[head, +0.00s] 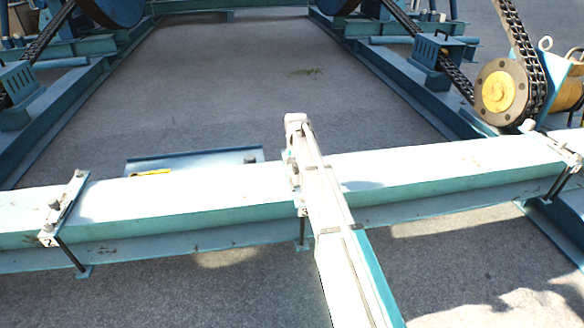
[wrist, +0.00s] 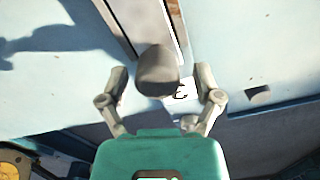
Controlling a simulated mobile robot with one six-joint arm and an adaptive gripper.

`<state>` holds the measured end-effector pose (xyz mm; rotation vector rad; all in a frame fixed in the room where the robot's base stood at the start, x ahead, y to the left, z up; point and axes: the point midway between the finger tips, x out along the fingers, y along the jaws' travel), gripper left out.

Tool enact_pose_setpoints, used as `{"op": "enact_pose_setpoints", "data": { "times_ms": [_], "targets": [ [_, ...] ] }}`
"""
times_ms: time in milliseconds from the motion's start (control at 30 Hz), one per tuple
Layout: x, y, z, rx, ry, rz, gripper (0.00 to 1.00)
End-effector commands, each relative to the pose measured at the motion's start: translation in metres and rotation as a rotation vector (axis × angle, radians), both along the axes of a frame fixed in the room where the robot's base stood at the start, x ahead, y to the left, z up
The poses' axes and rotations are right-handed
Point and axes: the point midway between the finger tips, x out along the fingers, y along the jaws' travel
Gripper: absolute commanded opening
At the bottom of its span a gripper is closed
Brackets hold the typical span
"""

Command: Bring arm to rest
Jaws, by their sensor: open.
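My gripper (wrist: 161,78) shows in the wrist view, its two grey fingers spread apart above a pale blue surface. A rounded grey knob-like part (wrist: 157,70) appears between the fingers. I see no finger closed on it, and cannot tell how far below the fingertips it lies. I cannot make out my arm or gripper clearly in the head view.
In the head view a pale blue beam (head: 200,195) crosses the frame, and another beam (head: 340,215) meets it near the middle. A yellow chain wheel (head: 497,92) stands at right. Bolted clamps (head: 65,208) sit on the beam. Grey ground (head: 220,90) is open beyond.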

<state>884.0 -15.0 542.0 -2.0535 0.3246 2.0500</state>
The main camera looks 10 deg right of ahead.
Motion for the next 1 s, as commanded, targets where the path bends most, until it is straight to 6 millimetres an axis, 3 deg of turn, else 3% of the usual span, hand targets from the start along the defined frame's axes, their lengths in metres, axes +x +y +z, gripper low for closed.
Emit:
{"op": "enact_pose_setpoints", "data": {
  "times_ms": [267,467,667,1000],
  "targets": [
    [-0.006,0.0,0.0,0.0,0.001,0.003,0.83],
    [-0.038,0.002,0.0,0.0,0.002,0.028,0.83],
    [-0.103,0.005,0.0,0.0,0.002,0.081,0.83],
    [-0.241,0.011,0.0,0.0,0.002,0.206,0.83]
  ]
}}
